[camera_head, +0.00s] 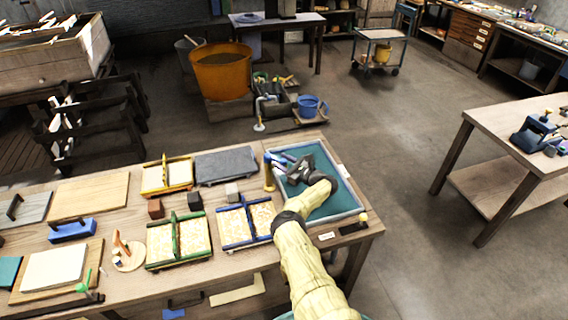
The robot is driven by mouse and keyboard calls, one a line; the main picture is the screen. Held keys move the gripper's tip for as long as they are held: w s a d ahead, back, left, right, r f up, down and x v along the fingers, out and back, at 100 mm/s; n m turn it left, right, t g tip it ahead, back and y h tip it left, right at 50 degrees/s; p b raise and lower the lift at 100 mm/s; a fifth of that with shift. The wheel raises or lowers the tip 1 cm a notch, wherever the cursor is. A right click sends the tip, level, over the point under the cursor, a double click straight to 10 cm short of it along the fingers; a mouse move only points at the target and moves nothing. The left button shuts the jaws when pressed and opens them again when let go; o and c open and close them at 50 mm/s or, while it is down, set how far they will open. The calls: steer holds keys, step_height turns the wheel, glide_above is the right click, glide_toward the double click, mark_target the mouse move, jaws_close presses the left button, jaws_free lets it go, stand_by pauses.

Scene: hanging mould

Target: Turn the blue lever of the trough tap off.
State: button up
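The trough (345,172) is a pale-rimmed tray with a teal inside at the right end of the near table. My arm reaches over it from the front. My dark gripper (288,174) is above the trough's left part, pointing left. A blue piece (277,159), which looks like the tap's lever, shows right by the fingertips at the trough's back left. I cannot tell whether the fingers touch it, or whether they are open or shut. A short brass-coloured post (268,178) stands at the trough's left edge. The tap's body is mostly hidden by my gripper.
Left of the trough lie a blue-framed mould (246,223), a green-framed mould (179,240), a yellow-framed mould (167,176) and a grey slab (226,166). A yellow-knobbed black piece (352,227) sits at the front right corner. Floor right of the table is clear.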

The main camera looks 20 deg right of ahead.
steer(key=shift+o, duration=0.9)
steer(key=shift+w, duration=0.15)
steer(key=shift+a+f, duration=0.1)
steer(key=shift+a, duration=0.05)
steer(key=b+v, duration=0.1)
steer(key=v, duration=1.1)
steer(key=shift+d+b, duration=0.2)
steer(key=shift+b, duration=0.15)
